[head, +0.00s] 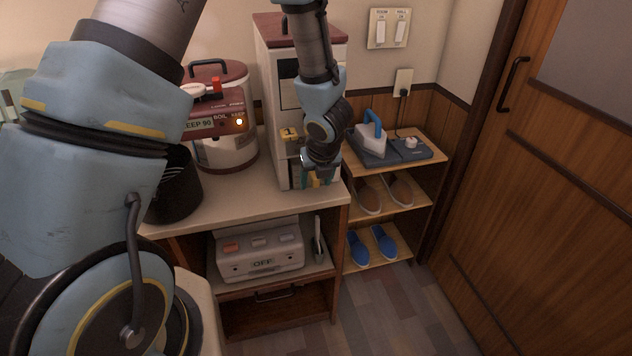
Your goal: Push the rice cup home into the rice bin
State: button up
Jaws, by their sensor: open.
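The rice bin (272,78) is a tall white box with a red-brown top. It stands at the right end of the counter in the head view. A small yellow part (290,134) shows on its front. My gripper (318,178) points down in front of the bin's lower right part. It is open and covers much of the bin's lower front. I cannot make out the rice cup clearly. Small teal and yellow patches show around the fingertips, and I cannot tell whether they belong to the cup, the bin or the gripper.
A rice cooker (228,152) and a black container (174,190) stand left on the counter (240,205). A shelf at right holds an iron (370,140), with brown slippers (368,195) and blue slippers (384,241) below. A white appliance (258,255) sits under the counter.

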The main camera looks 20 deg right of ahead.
jog(key=shift+f, duration=0.1)
jog(key=shift+c, duration=0.4)
grip_shut()
jog(key=shift+o, duration=0.4)
grip_release()
